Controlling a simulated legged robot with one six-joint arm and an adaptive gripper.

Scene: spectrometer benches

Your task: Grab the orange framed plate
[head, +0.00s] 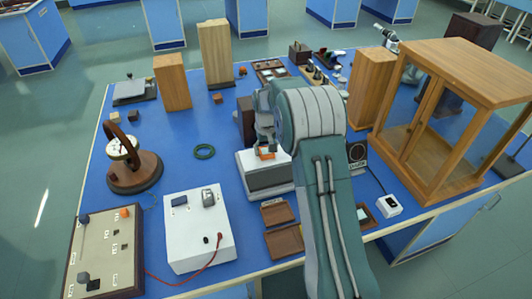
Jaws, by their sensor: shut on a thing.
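The orange framed plate (266,153) is a small orange piece in the head view, above the top of a white-and-grey box-shaped instrument (264,177). My gripper (265,146) points down there and is shut on the plate. Much of the plate is hidden by the fingers. I cannot tell whether the plate still touches the instrument. My arm comes in from the lower right and covers part of the bench behind it.
The blue bench (225,131) is crowded. A glazed wooden cabinet (460,75) stands at right, with a tall wooden box (372,85) beside it. Brown trays (283,240) lie in front of the instrument.

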